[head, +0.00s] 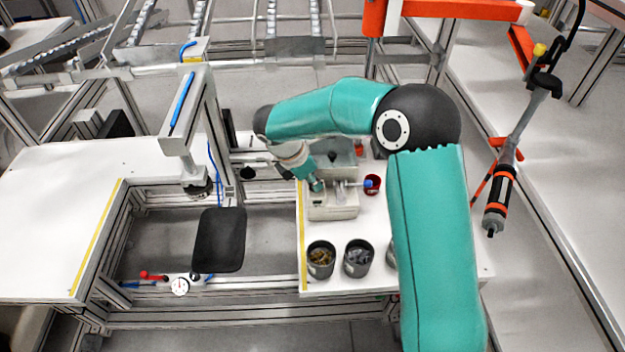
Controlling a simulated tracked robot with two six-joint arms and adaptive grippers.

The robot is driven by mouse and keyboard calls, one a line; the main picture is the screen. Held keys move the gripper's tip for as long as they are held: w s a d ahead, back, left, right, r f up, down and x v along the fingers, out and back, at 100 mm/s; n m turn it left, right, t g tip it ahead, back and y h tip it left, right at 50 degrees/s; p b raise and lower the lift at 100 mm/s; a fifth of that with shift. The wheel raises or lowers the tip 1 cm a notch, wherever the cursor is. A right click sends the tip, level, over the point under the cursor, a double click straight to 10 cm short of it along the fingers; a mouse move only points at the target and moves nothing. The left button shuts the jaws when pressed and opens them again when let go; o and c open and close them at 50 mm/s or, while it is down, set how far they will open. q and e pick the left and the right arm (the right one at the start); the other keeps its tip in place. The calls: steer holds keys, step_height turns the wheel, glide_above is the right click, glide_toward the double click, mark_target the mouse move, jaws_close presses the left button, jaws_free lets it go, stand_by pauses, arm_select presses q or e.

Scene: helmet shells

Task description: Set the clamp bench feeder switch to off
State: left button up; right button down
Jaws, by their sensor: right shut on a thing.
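The clamp bench feeder (335,209) appears to be the small beige box on the white bench right of centre. My right gripper (317,185) reaches down from the upper left to the left part of its top. It is shut on a small part there, at the place of the switch. The fingers hide that part, so I cannot see whether it stands at on or off. My left gripper is not in view.
Two dark cups of small parts (320,259) (359,257) stand at the bench's front. A red cup (372,184) is right of the feeder. A screwdriver tool (499,199) hangs at right.

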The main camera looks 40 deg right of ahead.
steer(key=m, duration=0.2)
steer(key=m+g+p, duration=0.1)
steer(key=m, duration=0.2)
steer(key=shift+w+d+r+m+g+y, duration=0.1)
steer(key=shift+w+r+m+g+y, duration=0.05)
steer(key=shift+w+m+g+y, duration=0.2)
steer(key=shift+w, duration=0.1)
steer(key=c, duration=1.5)
jaws_free()
steer(key=v, duration=1.2)
steer(key=shift+w, duration=0.2)
